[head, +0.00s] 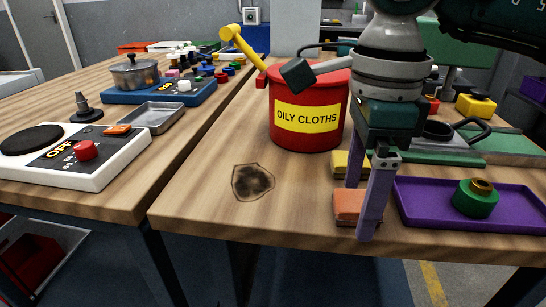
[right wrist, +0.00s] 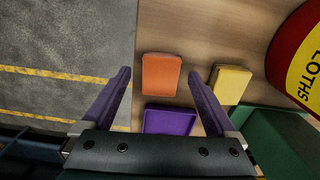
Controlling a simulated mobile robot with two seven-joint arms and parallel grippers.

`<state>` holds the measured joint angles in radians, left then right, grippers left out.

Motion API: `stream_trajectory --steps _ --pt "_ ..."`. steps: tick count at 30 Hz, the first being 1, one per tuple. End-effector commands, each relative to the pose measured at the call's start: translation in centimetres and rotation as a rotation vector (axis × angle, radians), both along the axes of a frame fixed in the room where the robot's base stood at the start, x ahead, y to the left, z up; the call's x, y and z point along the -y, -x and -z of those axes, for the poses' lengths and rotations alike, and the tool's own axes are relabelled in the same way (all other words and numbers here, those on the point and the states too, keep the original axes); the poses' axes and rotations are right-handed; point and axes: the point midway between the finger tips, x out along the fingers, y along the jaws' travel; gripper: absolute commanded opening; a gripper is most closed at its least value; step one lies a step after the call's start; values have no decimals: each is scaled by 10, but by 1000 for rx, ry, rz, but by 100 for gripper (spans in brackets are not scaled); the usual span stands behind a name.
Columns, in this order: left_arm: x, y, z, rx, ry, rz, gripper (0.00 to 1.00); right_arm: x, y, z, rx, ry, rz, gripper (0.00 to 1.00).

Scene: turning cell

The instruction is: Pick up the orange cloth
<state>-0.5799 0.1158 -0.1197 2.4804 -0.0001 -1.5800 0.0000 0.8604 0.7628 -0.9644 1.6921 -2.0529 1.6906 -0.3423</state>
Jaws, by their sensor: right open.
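The orange cloth (head: 350,206) is a small folded block lying flat on the wooden table near its front edge. It also shows in the right wrist view (right wrist: 161,74), ahead of and between the fingers. My right gripper (head: 366,198) points down over it, partly hiding it in the head view. Its purple fingers (right wrist: 162,95) are spread wide, with nothing between them that I can see held. The cloth appears to rest on the table. My left gripper is not in view.
A yellow cloth (right wrist: 231,84) lies just beside the orange one. A purple tray (head: 413,220) holding a green ring part (head: 475,199) is to the right. A red OILY CLOTHS bin (head: 304,138) stands behind. A dark burn mark (head: 253,181) lies left; the table around it is clear.

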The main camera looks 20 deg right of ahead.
Motion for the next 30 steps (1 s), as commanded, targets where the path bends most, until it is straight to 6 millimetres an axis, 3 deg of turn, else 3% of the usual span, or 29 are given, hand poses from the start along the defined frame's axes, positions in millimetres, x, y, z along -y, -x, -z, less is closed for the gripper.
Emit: stream_trajectory --steps 8,30 --pt "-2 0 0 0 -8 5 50 0 0 4 1 0 -1 91" --pt "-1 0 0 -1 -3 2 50 0 0 3 1 0 -1 8"
